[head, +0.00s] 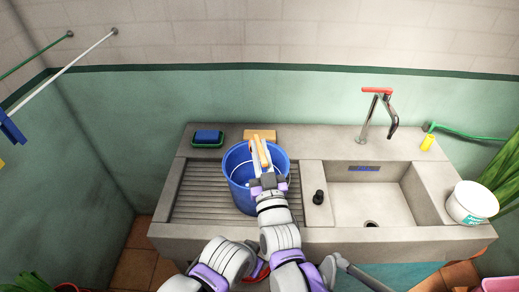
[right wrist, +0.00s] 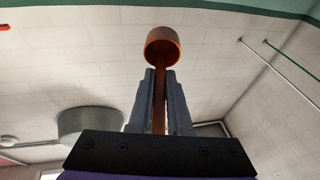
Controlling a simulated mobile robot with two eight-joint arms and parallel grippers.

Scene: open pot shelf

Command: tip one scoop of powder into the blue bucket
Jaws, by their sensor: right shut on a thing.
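The blue bucket (head: 238,196) stands upright on the ribbed drainboard left of the sink basin. My right gripper (head: 265,172) is above the bucket and covers part of its opening. It is shut on the orange-brown scoop (head: 262,152), which also shows in the right wrist view (right wrist: 162,48) with its handle between the two fingers (right wrist: 160,100) and its round cup beyond the tips. I cannot tell whether powder is in the cup. A white tub (head: 470,204) with a label stands at the right end of the counter; its contents are not clear. My left gripper is not in view.
The stone sink basin (head: 368,195) with a red-handled tap (head: 378,108) is right of the bucket. A small dark object (head: 318,197) stands on the ledge between. A blue sponge in a green dish (head: 207,138) and a tan block (head: 259,134) lie behind the bucket.

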